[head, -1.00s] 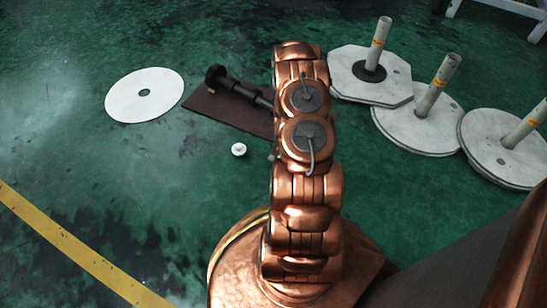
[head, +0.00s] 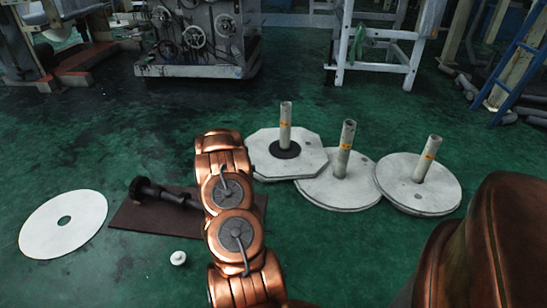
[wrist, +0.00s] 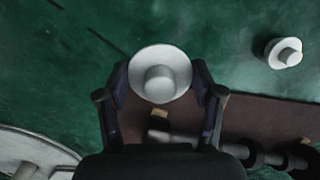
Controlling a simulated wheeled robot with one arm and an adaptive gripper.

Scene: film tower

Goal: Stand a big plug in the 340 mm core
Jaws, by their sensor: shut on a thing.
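My gripper (wrist: 160,90) is shut on a white flanged plug (wrist: 160,74), holding its round rim between the two fingers in the wrist view. In the head view my arm hides the gripper and held plug. A second white plug (wrist: 284,52) stands on the green floor; it also shows in the head view (head: 178,258). Three upright cores stand to the right of my arm: left core (head: 286,125), middle core (head: 345,150) and right core (head: 428,158). Each has an orange label, too small to read, so I cannot tell which is 340 mm.
The cores rise from an octagonal plate (head: 305,162) and two round plates (head: 335,194), (head: 448,190). A brown mat (head: 140,218) carries a black shaft-like tool (head: 165,194). A white disc (head: 45,235) lies at left. Machinery (head: 200,40) and a white frame (head: 375,60) stand behind.

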